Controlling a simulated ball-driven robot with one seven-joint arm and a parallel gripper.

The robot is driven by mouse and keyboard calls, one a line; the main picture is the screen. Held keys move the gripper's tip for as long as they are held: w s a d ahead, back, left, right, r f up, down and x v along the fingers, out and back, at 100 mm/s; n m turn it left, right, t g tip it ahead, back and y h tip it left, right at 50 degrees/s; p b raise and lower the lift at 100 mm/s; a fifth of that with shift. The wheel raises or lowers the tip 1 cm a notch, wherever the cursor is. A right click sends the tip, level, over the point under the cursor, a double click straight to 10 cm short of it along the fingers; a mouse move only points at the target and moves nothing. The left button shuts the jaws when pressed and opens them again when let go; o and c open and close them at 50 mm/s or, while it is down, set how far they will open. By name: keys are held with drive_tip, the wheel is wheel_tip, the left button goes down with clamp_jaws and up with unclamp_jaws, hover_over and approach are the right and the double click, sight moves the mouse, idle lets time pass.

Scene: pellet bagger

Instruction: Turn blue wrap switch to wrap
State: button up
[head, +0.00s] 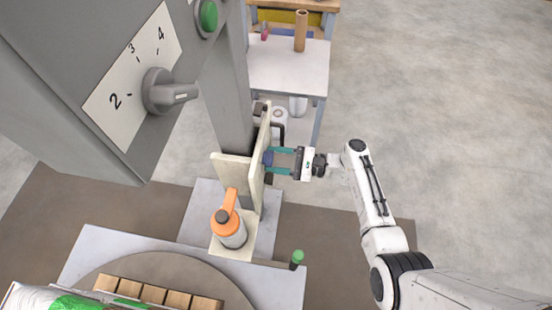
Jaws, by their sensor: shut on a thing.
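The blue wrap switch (267,157) is a small dark blue knob on the right face of an upright cream panel (254,170), in the middle of the head view. My gripper (280,160) reaches it from the right, with its teal fingers shut on the knob. The fingers cover much of the switch, so which way it points cannot be told. Any marking around it is hidden because the panel is seen nearly edge-on.
A grey cabinet with a numbered dial (165,92) and a green button (208,15) overhangs the upper left. An orange-topped bottle (230,228) stands by the panel. A green-topped post (297,257) rises near the turntable (165,268). The floor on the right is clear.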

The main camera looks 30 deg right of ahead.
drive_tip(key=n+b, duration=0.2)
drive_tip(key=n, duration=0.1)
drive_tip(key=n+b, duration=0.2)
drive_tip(key=n, duration=0.2)
drive_tip(key=n+b, duration=0.2)
drive_tip(key=n, duration=0.1)
drive_tip(key=shift+s+a+f+n, duration=0.1)
drive_tip(key=shift+f+n, duration=0.2)
idle(0.5)
drive_tip(key=o, duration=1)
drive_tip(key=shift+o, duration=0.2)
drive_tip(key=v, duration=1)
drive_tip(key=shift+s+d, duration=0.2)
drive_tip(key=shift+d, duration=0.15)
